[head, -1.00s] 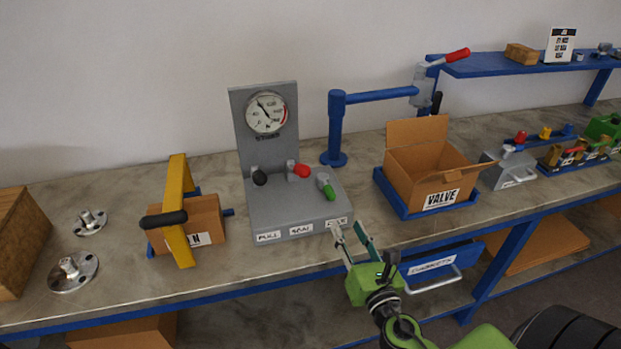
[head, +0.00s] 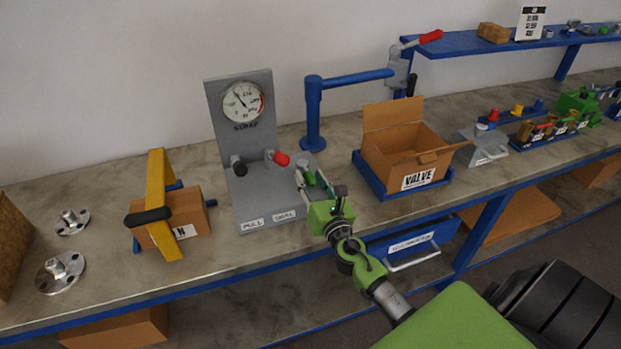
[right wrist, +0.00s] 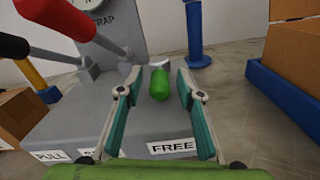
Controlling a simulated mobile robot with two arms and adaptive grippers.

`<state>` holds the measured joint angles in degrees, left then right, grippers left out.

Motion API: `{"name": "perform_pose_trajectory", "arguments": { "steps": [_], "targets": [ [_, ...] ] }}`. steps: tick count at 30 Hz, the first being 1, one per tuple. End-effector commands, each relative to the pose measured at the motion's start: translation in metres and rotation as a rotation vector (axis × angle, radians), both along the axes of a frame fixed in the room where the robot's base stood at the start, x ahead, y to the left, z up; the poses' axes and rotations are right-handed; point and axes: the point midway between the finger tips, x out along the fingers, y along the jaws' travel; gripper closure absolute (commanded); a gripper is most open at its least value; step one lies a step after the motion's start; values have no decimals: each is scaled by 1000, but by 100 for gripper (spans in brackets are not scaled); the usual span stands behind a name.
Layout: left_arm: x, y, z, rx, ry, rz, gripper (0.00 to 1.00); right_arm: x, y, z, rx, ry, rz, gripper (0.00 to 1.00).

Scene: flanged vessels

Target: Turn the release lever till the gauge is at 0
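The grey gauge stand (head: 262,205) is on the bench, with a round white dial gauge (head: 243,102) on its upright plate. The needle points up and left, well off the low end; its exact reading is too small to tell. The stand has a black lever (head: 238,168), a red lever (head: 281,159) and a green lever (head: 309,179). In the right wrist view the green lever's grip (right wrist: 159,84) lies between my right gripper's (right wrist: 160,92) open fingers, above the "FREE" label (right wrist: 172,146). No finger visibly touches it. My left gripper is not in view.
A cardboard box labelled VALVE (head: 405,155) sits in a blue tray right of the stand. A blue post with an arm (head: 313,110) stands behind.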

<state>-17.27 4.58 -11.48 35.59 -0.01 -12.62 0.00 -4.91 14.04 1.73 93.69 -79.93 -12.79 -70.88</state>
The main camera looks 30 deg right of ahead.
Motion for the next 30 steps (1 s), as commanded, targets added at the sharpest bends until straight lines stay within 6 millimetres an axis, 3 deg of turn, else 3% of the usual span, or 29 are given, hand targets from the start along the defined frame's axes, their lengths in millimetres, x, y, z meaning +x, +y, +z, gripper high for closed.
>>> {"name": "perform_pose_trajectory", "arguments": {
  "steps": [8, 12, 13, 23, 30],
  "targets": [
    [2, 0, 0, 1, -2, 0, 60, 2, 0, 0, 1, 1, 0, 66],
    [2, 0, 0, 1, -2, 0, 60, 2, 0, 0, 1, 1, 0, 97],
    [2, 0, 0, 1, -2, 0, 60, 2, 0, 0, 1, 1, 0, 100],
    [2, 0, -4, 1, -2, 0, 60, 1, -2, -2, -2, 1, 22, 100],
    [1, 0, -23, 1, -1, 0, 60, 0, -9, -5, -9, 2, 124, 100]
  ]
}}
